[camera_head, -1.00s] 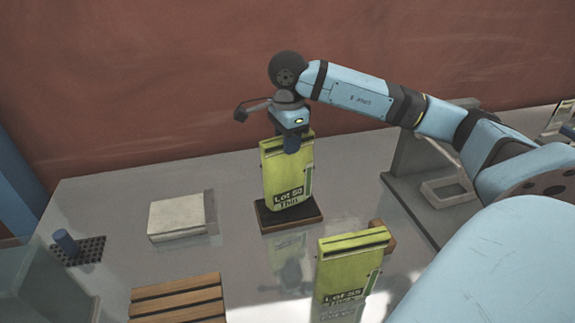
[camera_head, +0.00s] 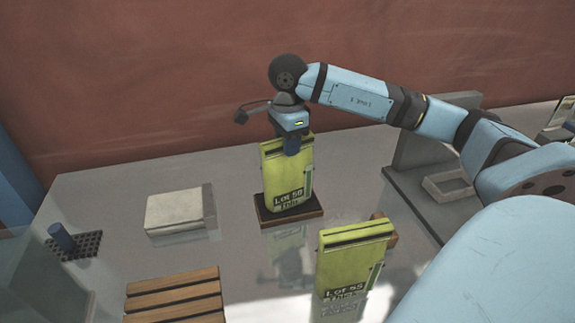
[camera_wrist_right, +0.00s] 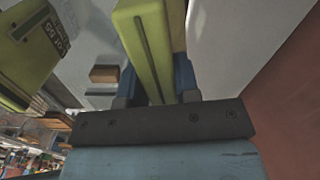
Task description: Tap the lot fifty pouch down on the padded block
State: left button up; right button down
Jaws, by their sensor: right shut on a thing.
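The yellow-green pouch marked Lot 50 (camera_head: 287,175) is upright in the head view. My right gripper (camera_head: 291,146) is shut on its top and points down. The wrist view shows the same pouch (camera_wrist_right: 148,45) between the blue fingers. A low brown wooden block with a dark top, seemingly the padded block (camera_head: 264,214), lies directly under the pouch. The pouch's lower edge is at or just above the dark top; I cannot tell whether they touch. The pouch hides much of that top. My left gripper is out of view.
A second yellow-green pouch, seemingly marked Lot 55 (camera_head: 352,262), stands nearer, at right. A pale flat block (camera_head: 174,211) lies to the left. A slatted wooden rack (camera_head: 174,296) is in front, and a blue peg (camera_head: 61,237) stands on a dark perforated mat at far left.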

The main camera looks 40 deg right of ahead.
jog(key=shift+r+p, duration=0.85)
jog(key=shift+r, duration=0.65)
jog(key=shift+f, duration=0.1)
